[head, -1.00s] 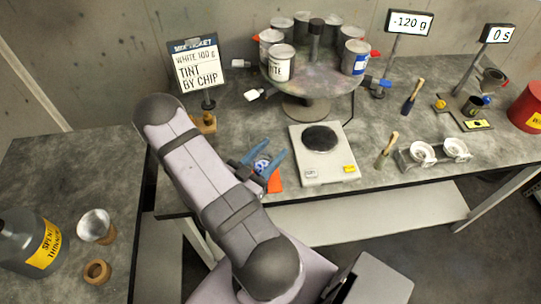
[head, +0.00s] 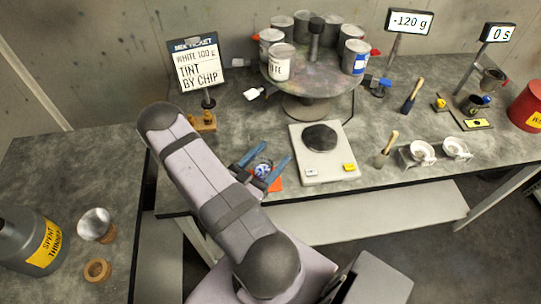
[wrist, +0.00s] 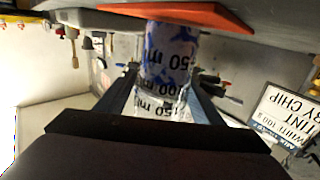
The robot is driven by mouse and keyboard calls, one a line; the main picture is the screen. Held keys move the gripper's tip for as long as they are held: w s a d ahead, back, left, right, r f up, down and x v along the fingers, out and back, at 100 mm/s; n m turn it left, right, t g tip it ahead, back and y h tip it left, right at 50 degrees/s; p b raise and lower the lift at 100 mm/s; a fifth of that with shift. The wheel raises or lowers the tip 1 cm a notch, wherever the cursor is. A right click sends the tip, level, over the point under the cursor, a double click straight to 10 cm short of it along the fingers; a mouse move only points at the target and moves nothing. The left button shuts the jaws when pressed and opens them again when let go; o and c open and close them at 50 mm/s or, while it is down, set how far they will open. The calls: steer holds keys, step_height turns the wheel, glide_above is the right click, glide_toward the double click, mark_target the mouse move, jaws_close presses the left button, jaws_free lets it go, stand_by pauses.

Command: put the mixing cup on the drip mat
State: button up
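The mixing cup (head: 262,168) is a clear cup with blue-white contents and ml markings. It stands at the near bench edge by the orange drip mat (head: 277,184), which is partly hidden by my arm. In the wrist view, which is upside down, the cup (wrist: 168,60) is upright with its base against the mat (wrist: 185,14). My gripper (head: 277,151) has its blue fingers on either side of the cup, spread a little wider than it, so it looks open around it. Any fine contact is hard to see.
A scale (head: 324,168) with a dark round plate stands right of the mat; its display (head: 408,22) reads -120 g. A turntable of cans (head: 307,80) is behind. A mix ticket (head: 198,64) stands to the left.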

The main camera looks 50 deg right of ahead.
mark_target(257, 171)
steer(key=shift+r, duration=0.25)
steer(key=shift+w+a+f, duration=0.1)
steer(key=shift+a+f, duration=0.05)
steer(key=shift+a, duration=0.3)
steer(key=a+b, duration=0.3)
steer(key=a, duration=0.8)
steer(key=shift+b, duration=0.35)
